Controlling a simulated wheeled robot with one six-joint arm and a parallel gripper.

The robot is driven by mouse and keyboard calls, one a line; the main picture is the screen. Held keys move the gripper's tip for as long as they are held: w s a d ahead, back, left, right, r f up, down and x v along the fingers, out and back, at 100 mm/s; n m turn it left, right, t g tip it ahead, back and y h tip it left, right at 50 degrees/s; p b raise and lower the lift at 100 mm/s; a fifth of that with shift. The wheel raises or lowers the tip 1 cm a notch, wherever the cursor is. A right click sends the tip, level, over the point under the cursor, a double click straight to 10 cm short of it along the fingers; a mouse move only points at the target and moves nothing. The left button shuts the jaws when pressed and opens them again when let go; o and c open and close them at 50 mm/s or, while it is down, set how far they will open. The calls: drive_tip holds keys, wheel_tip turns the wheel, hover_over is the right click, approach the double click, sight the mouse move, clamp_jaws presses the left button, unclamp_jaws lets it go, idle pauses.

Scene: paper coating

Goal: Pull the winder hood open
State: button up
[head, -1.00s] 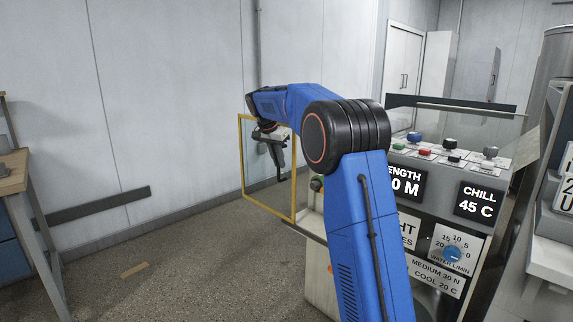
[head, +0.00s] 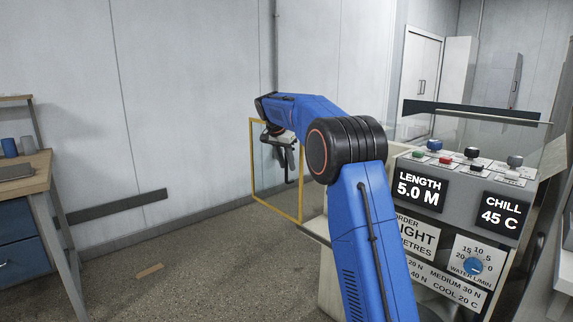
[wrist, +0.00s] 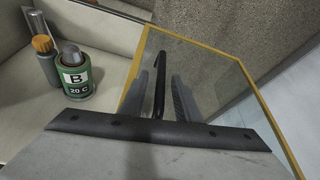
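The winder hood is a clear panel in a yellow frame (head: 251,165), standing out from the left side of the machine. In the wrist view its yellow frame (wrist: 262,103) surrounds a see-through pane, with a black bar handle (wrist: 161,75) on it. My gripper (wrist: 160,88) has one grey finger on each side of the handle, with a visible gap on both sides. The fingers look open around the bar; contact is not visible. In the head view my gripper (head: 286,160) hangs down at the hood, small and partly hidden by my blue arm.
The machine's control panel (head: 445,210) with knobs and displays stands to the right. A wooden desk (head: 38,170) is at the left. The floor (head: 200,265) between is mostly clear.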

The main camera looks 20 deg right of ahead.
drive_tip(key=v, duration=1.7)
drive_tip(key=shift+r, duration=0.2)
